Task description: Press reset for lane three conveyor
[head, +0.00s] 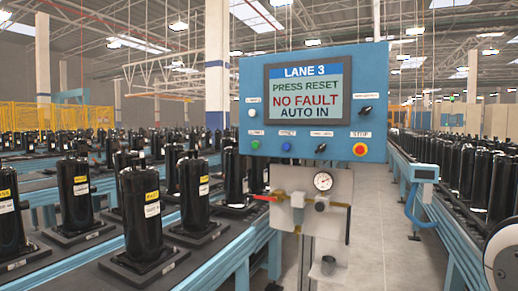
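A blue control panel (308,168) stands upright ahead, a little right of centre. Its screen (318,90) reads "LANE 3", "PRESS RESET", "NO FAULT" and "AUTO IN". A white button (252,112) is left of the screen. Below it are a green button (255,144) and a blue button (286,146), then a black knob (320,148) and a red stop button (360,149) on yellow. Another black knob (365,111) is at the right. My gripper is not in view.
A plate with a pressure gauge (323,181) and a red-handled valve (265,198) hangs below the panel. Conveyors with black compressors (141,215) run along the left and right (470,170). A white reel (505,255) is at lower right. Grey floor (375,255) lies clear between.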

